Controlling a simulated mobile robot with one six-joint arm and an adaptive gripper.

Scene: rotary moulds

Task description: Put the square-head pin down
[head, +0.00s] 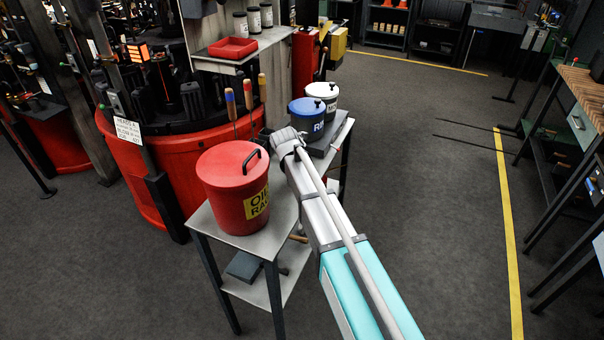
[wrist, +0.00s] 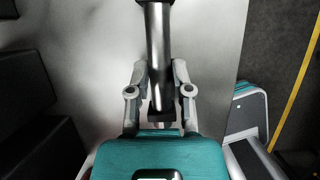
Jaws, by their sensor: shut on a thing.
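In the wrist view, my gripper (wrist: 159,70) is shut on the square-head pin (wrist: 157,50), a smooth grey metal shaft with a darker end at the top edge of the picture. The two fingers press on its sides. Below it lies the pale grey top of the stand (wrist: 215,50); I cannot tell whether the pin touches it. In the head view, my gripper (head: 270,137) is over the stand's top (head: 262,240), between the red oily-rags bin (head: 235,190) and the blue can (head: 306,118). The pin cannot be made out there.
A white-lidded can (head: 322,95) stands behind the blue can. Wooden-handled tools (head: 231,105) stand upright behind the red bin. A red round machine (head: 150,165) is at the left.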

